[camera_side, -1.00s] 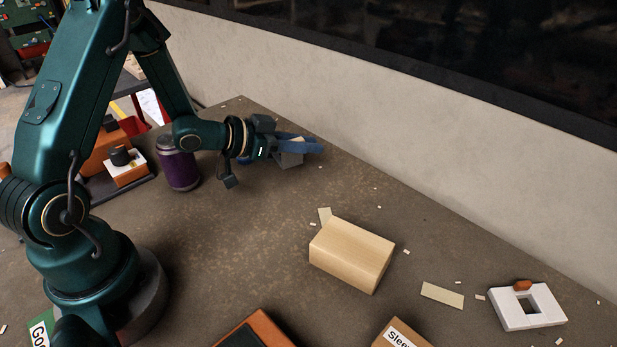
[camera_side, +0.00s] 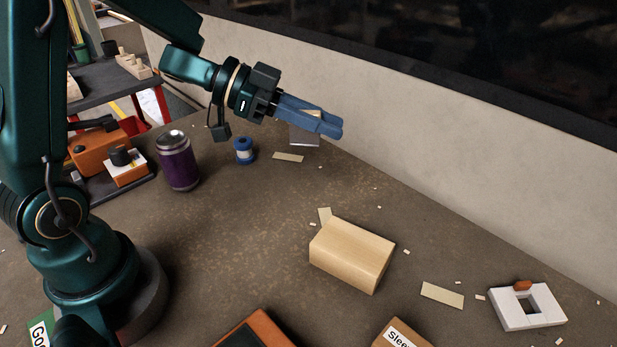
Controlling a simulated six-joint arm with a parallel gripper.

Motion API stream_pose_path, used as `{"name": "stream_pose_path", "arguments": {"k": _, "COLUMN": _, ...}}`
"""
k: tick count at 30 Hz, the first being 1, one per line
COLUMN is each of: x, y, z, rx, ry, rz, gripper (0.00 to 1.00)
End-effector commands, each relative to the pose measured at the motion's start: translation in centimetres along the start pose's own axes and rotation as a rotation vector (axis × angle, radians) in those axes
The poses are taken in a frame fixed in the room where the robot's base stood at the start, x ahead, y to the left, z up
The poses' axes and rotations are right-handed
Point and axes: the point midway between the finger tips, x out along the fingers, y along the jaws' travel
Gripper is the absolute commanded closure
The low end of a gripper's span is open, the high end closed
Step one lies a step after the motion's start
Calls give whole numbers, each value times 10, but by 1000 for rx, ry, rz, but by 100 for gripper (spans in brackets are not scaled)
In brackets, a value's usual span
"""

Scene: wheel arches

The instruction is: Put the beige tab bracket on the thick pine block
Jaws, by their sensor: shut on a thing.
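My gripper (camera_side: 328,124), with blue fingers, is at upper centre, raised above the table and pointing right. It is shut on the beige tab bracket. A small beige part (camera_side: 313,113) shows between the fingers, and a shaded, greyish plate part (camera_side: 303,138) hangs below them. The fingers hide the rest of the bracket. The thick pine block (camera_side: 352,250) lies on the table at centre right, in front of and below the gripper. Its visible top is bare.
A purple can (camera_side: 178,162) and a blue spool (camera_side: 244,151) stand left of the gripper. Flat beige strips (camera_side: 442,294) lie around the block. A white square frame (camera_side: 527,309) with an orange piece is at right. Boxes (camera_side: 402,336) line the front edge. A wall rises behind.

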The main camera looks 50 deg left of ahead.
Motion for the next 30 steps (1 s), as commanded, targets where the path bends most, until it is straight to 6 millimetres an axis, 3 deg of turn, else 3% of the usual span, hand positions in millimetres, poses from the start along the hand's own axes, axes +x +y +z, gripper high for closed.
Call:
{"name": "stream_pose_path", "arguments": {"k": 3, "x": -6, "y": 26, "z": -4, "rx": 66, "ry": 0, "rz": 157, "gripper": 100}}
{"name": "stream_pose_path", "arguments": {"k": 10, "x": -5, "y": 48, "z": -7, "rx": 116, "ry": 1, "rz": 282, "gripper": 100}}
{"name": "stream_pose_path", "arguments": {"k": 24, "x": 76, "y": 117, "z": 21, "rx": 112, "ry": -5, "rz": 285, "gripper": 100}}
{"name": "stream_pose_path", "arguments": {"k": 30, "x": 92, "y": 128, "z": 25, "rx": 114, "ry": -2, "rz": 279, "gripper": 100}}
